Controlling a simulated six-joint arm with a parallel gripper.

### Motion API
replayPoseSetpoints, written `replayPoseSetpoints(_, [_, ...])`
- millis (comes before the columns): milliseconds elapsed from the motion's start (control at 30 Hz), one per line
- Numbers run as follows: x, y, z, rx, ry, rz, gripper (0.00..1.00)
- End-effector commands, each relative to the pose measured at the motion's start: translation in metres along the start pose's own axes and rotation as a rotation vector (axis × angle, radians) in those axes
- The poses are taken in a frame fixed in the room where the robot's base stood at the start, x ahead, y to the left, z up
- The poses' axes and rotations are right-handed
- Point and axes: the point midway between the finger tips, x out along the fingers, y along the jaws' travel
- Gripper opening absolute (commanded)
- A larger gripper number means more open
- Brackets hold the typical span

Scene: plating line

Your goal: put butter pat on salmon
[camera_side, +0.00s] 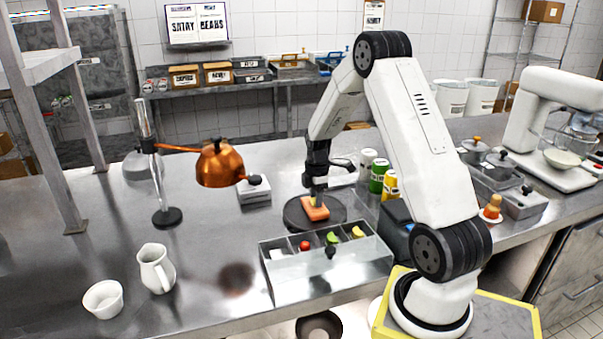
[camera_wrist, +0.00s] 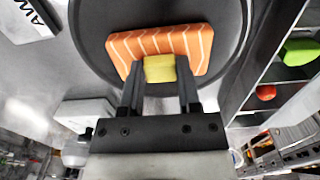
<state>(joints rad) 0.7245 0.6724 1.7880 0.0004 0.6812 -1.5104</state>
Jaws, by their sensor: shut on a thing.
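The salmon (camera_wrist: 196,41) is an orange block with white stripes on a dark round plate (camera_wrist: 92,42). In the side view the salmon (camera_side: 316,212) lies on the same dark plate (camera_side: 293,217), behind the divided bin. My gripper (camera_wrist: 160,82) is shut on the butter pat (camera_wrist: 160,69), a small yellow block between its fingertips. The butter pat is at the salmon's near edge in the wrist view and overlaps it there. In the side view my gripper (camera_side: 316,198) points down over the salmon. I cannot tell whether butter and salmon touch.
A divided metal bin (camera_side: 335,284) with red, green and yellow items stands in front of the plate. A copper heat lamp (camera_side: 217,165) hangs to the left. Green and yellow cans (camera_side: 378,177) stand close on the right. A white pitcher (camera_side: 156,268) and bowl (camera_side: 103,299) are at front left.

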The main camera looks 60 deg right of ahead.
Motion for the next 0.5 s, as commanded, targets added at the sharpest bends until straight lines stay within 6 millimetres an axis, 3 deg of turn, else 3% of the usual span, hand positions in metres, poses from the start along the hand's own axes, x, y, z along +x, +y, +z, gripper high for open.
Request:
replayPoseSetpoints(67, [0.0021, -0.0001, 0.0, 0.0, 0.0, -0.001, 0.14])
replayPoseSetpoints(100, [0.0016, 0.0, 0.0, 0.0, 0.0, 0.0, 0.55])
replayPoseSetpoints(167, [0.0016, 0.0, 0.0, 0.0, 0.0, 0.0, 0.74])
replayPoseSetpoints(200, [0.0015, 0.0, 0.0, 0.0, 0.0, 0.0, 0.78])
replayPoseSetpoints(500, [0.0011, 0.0, 0.0, 0.0, 0.0, 0.0, 0.78])
